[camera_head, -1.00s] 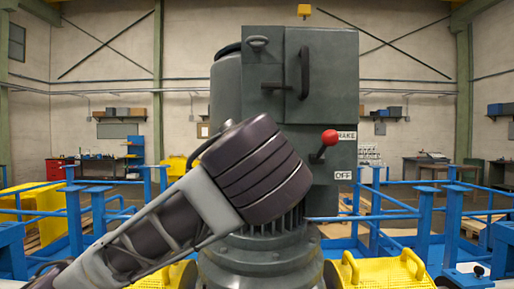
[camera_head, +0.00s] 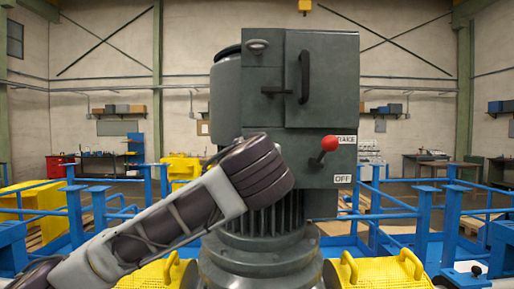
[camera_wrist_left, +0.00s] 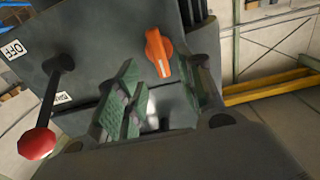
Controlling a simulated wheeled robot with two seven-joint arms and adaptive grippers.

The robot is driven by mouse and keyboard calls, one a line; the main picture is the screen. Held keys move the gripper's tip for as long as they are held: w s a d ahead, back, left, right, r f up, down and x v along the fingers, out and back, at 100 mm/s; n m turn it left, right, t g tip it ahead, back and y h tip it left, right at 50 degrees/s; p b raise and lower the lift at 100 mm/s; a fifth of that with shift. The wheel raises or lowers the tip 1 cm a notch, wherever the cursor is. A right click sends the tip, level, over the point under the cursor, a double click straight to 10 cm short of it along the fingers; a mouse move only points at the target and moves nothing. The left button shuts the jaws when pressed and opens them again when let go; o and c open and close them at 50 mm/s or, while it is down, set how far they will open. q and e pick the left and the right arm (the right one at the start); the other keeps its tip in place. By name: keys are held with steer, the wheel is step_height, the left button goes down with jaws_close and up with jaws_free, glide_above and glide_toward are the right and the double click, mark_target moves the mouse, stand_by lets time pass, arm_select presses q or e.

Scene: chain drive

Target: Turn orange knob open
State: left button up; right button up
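The orange knob (camera_wrist_left: 158,52) sits on the grey face of the machine (camera_wrist_left: 100,40) in the left wrist view. It stands beyond my left gripper (camera_wrist_left: 168,92), whose green-padded fingers are apart with nothing between them. The fingers look apart from the knob. In the head view my left arm reaches to the front of the machine (camera_head: 320,75). Its dark end covers part of the machine; the left fingers and the orange knob do not show there. My right gripper is in neither view.
A red-balled lever (camera_head: 330,143) sticks out of the machine, above the OFF label (camera_head: 343,179); it also shows left of the fingers in the left wrist view (camera_wrist_left: 37,143). Blue railings (camera_head: 75,220) and yellow crates (camera_head: 385,270) surround the machine's base.

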arm_select(q)
steer(key=w+p, duration=0.1)
steer(key=w, duration=0.5)
steer(key=shift+p, duration=0.35)
jaws_close()
